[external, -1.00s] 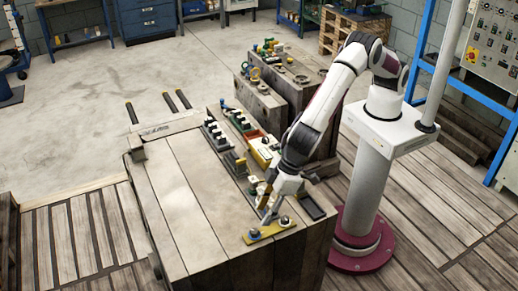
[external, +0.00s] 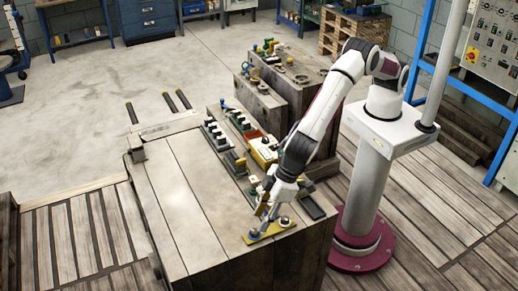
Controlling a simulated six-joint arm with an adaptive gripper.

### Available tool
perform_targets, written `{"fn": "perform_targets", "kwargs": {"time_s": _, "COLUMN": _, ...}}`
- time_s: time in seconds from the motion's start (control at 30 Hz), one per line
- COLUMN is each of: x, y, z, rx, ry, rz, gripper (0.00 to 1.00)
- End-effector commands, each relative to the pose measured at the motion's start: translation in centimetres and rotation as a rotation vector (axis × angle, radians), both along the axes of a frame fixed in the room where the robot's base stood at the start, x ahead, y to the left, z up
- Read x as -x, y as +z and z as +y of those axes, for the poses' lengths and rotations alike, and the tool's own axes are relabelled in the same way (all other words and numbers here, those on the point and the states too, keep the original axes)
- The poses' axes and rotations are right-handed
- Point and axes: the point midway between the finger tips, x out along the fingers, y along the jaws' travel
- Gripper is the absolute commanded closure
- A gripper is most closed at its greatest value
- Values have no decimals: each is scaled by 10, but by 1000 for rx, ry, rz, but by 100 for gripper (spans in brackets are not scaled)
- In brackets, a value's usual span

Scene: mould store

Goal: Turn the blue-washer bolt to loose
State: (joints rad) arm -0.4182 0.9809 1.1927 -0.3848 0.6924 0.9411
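A yellow plate (external: 268,231) lies on the front right part of the wooden bench top. A bolt with a bluish-grey washer (external: 254,235) stands at its left end. Another bolt with a pale grey washer (external: 284,221) stands at its right end. My gripper (external: 265,213) points down just above and behind the plate, between the two bolts in the picture. Its fingertips are small here; I cannot tell whether they are open or shut, or whether they touch anything. The bolts' turn positions are too small to read.
A dark flat tray (external: 312,206) lies right of my gripper. A yellow box (external: 263,152) and rows of dark blocks (external: 215,134) stand farther back along the bench's right side. The left bench top (external: 180,210) is clear.

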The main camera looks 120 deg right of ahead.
Motion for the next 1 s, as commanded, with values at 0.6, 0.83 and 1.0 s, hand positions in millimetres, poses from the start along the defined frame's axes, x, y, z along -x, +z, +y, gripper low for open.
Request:
{"fn": "perform_targets", "kwargs": {"time_s": 0.6, "x": -19, "y": -46, "z": -5, "rx": 0, "ry": 0, "rz": -1, "gripper": 64}}
{"fn": "perform_targets", "kwargs": {"time_s": 0.83, "x": -19, "y": -48, "z": -5, "rx": 0, "ry": 0, "rz": -1, "gripper": 64}}
{"fn": "perform_targets", "kwargs": {"time_s": 1.0, "x": -19, "y": -48, "z": -5, "rx": 0, "ry": 0, "rz": -1, "gripper": 72}}
